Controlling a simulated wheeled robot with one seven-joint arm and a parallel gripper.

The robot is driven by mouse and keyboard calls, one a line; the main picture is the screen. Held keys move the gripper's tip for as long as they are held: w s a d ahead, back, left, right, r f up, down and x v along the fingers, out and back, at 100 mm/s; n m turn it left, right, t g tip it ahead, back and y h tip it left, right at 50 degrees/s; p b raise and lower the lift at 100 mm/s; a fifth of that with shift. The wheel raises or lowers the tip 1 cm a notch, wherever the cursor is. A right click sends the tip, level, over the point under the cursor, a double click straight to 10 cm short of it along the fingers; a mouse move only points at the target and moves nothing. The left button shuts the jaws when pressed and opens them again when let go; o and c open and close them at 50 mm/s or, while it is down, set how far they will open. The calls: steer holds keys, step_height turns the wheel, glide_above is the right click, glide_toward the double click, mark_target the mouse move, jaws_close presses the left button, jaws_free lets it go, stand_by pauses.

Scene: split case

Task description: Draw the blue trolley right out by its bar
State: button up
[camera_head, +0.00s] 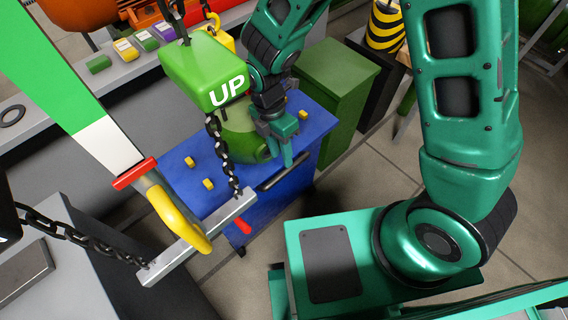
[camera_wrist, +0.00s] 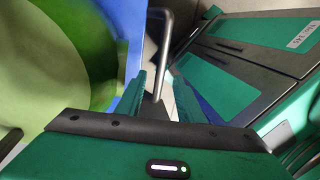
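The blue trolley (camera_head: 205,200) stands at the middle of the head view, with a dark bar (camera_head: 270,184) along its near right edge. My gripper (camera_head: 286,158) points down at this bar from above, close to its middle. In the wrist view, my gripper (camera_wrist: 160,95) has its two green fingers apart. The grey bar (camera_wrist: 168,22) shows between and beyond them, with a gap to either side; I cannot tell its exact depth. The blue trolley top (camera_wrist: 133,65) shows left of the fingers. A rounded green casing (camera_head: 238,142) rests on the trolley, partly hidden by my arm.
A green UP block (camera_head: 207,72) and chain (camera_head: 220,150) hang over the trolley. A steel beam with a yellow hook (camera_head: 185,222) hangs at its near left. A green cabinet (camera_head: 335,85) stands behind. Bare floor (camera_head: 360,185) lies to the trolley's right.

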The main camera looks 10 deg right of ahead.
mark_target(284, 170)
steer(key=shift+s+d+f, duration=0.15)
steer(key=shift+f, duration=0.85)
steer(key=shift+s+d+f, duration=0.1)
steer(key=shift+s+f, duration=0.1)
steer(key=shift+f, duration=0.75)
steer(key=shift+s+d+f, duration=0.15)
steer(key=shift+f, duration=0.85)
jaws_close()
